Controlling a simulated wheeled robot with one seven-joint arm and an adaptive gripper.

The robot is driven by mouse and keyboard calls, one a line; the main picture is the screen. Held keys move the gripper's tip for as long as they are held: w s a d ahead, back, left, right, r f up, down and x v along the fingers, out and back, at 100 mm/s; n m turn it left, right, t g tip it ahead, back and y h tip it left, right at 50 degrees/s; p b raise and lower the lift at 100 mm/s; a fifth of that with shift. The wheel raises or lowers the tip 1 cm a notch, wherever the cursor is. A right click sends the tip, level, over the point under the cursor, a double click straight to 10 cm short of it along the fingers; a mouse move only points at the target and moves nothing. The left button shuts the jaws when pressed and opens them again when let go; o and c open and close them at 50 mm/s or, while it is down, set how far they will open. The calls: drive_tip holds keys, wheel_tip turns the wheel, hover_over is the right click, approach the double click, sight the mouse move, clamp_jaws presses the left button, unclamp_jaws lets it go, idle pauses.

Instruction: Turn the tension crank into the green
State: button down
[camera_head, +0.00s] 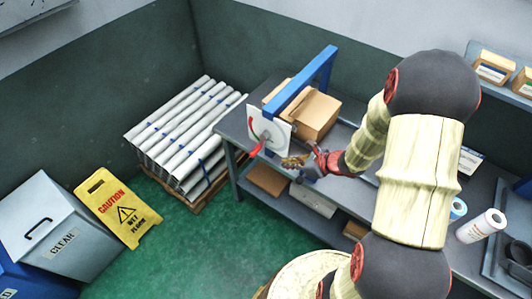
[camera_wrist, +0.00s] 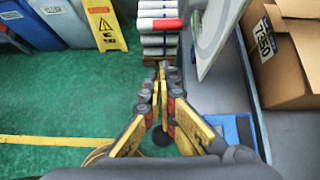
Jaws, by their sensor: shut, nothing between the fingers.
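The crank's white dial plate (camera_head: 280,127) stands on the workbench under a blue frame (camera_head: 302,84). Red marking shows on its face; the green zone is too small to make out clearly. A red crank handle (camera_head: 257,149) sticks out at the plate's lower left. In the wrist view the plate (camera_wrist: 213,35) is edge-on at upper right, and the red handle (camera_wrist: 167,23) lies beyond my fingertips. My gripper (camera_head: 290,161) is shut and empty, just right of the handle and apart from it. In the wrist view its fingers (camera_wrist: 162,72) point toward the handle.
A cardboard box (camera_head: 314,116) sits behind the plate on the bench (camera_head: 232,124). Wrapped rolls (camera_head: 178,128) are stacked on a pallet to the left. A yellow wet-floor sign (camera_head: 117,207) and a grey bin (camera_head: 60,226) stand farther left. The green floor (camera_head: 190,240) is clear.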

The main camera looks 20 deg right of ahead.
drive_tip(key=w+r+b+x, duration=0.1)
drive_tip(key=w+r+x, duration=0.1)
drive_tip(key=x, duration=1)
drive_tip(key=shift+w+a, duration=0.15)
drive_tip(key=shift+a, duration=0.3)
drive_tip(key=shift+f+b, duration=0.25)
drive_tip(key=shift+b, duration=0.05)
